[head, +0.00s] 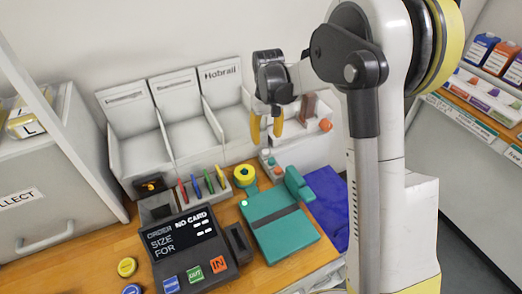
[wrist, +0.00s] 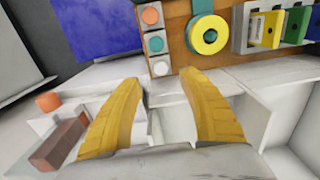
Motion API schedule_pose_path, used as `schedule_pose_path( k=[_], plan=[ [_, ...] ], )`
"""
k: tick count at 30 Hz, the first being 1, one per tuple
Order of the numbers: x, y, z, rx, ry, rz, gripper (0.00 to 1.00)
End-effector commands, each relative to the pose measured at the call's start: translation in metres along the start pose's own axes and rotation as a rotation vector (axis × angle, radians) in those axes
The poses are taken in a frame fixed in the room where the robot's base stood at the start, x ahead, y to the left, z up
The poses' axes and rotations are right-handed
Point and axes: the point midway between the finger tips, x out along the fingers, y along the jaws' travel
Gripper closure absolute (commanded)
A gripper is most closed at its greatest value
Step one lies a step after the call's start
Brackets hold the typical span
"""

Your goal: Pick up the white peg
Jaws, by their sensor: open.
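The white peg (wrist: 161,68) shows in the wrist view as a pale round top at the near end of a small grey holder, in line with a teal peg (wrist: 156,44) and an orange peg (wrist: 151,15). In the head view the small holder stands by the back of the wooden counter, and the white peg is hard to make out there. My gripper (head: 266,128) has two yellow fingers pointing down, apart and empty, above the holder. In the wrist view the fingertips of my gripper (wrist: 160,79) stand on either side of the white peg's line, with nothing between them.
A yellow tape roll (head: 245,175) stands left of the holder, with a rack of coloured tags (head: 201,187) beyond it. A teal device (head: 280,222) stands in front. White bins (head: 187,128) rise behind. A brown block (wrist: 60,145) and an orange ball (wrist: 48,102) are nearby.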

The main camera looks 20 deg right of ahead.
Motion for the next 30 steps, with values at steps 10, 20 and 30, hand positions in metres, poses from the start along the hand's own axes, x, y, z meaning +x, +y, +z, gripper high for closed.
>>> schedule_pose_path(
  k=[10,20,30],
  plan=[
    [0.034,0.000,-0.001,0.000,0.001,0.000,0.51],
    [0.077,-0.001,-0.003,0.000,0.002,0.000,0.51],
    [0.076,-0.001,-0.003,0.001,0.002,0.000,0.93]
  ],
)
